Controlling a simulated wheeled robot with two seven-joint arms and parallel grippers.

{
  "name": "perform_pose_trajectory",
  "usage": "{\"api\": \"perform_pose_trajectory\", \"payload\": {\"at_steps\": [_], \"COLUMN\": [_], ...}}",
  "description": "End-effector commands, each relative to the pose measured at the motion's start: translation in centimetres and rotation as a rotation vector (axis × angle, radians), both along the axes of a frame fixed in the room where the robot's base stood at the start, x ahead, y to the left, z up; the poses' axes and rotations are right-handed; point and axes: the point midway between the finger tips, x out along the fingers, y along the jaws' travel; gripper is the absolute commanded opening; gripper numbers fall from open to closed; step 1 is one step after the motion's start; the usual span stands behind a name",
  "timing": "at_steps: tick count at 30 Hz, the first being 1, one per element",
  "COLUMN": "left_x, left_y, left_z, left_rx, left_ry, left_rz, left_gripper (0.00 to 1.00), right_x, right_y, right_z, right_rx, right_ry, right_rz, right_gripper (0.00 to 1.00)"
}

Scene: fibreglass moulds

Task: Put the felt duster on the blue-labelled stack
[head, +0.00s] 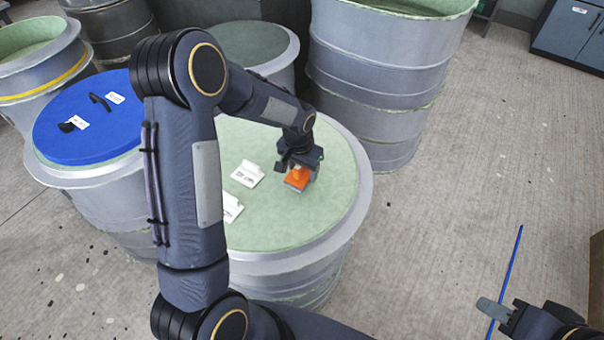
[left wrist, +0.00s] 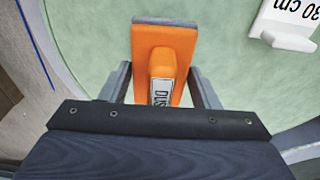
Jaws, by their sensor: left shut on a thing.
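The felt duster, orange with a dark grey felt edge, shows in the head view (head: 298,178) and in the left wrist view (left wrist: 165,55). My left gripper (head: 295,167) is shut on its orange handle, one finger on each side. It is over the pale green top of the middle mould stack (head: 325,215); I cannot tell whether the duster touches that top. A stack with a blue top (head: 95,135) stands to the left, bearing white tags and small black items. My right gripper (head: 497,312) is at the lower right, its finger opening unclear.
White label stands (head: 247,174) sit on the green top, left of the duster. Taller grey moulds (head: 385,75) stand behind to the right. A yellow-banded mould (head: 45,80) stands at far left. A blue strip (head: 508,270) lies on the floor at right.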

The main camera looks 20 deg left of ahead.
Motion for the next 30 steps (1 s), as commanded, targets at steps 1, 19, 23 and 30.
{"api": "perform_pose_trajectory", "payload": {"at_steps": [1, 19, 23, 30], "left_x": [-0.1, 0.0, 0.0, 0.0], "left_y": [0.0, 0.0, 0.0, 0.0], "left_z": [-1.0, -3.2, -3.2, -3.2], "left_rx": [0.001, 0.0, 0.0, 0.0], "left_ry": [0.006, 0.001, 0.001, 0.001], "left_rz": [-0.001, -0.001, -0.001, -0.001], "left_gripper": [0.35, 0.61, 0.78, 0.78], "right_x": [0.0, 0.0, 0.0, 0.0], "right_y": [0.0, 0.0, 0.0, 0.0], "right_z": [0.0, -0.2, -0.2, -0.2], "right_rx": [0.0, 0.0, 0.0, 0.0], "right_ry": [0.0, 0.0, 0.0, 0.0], "right_rz": [0.0, 0.0, 0.0, 0.0], "right_gripper": [0.36, 0.36, 0.36, 0.36]}}
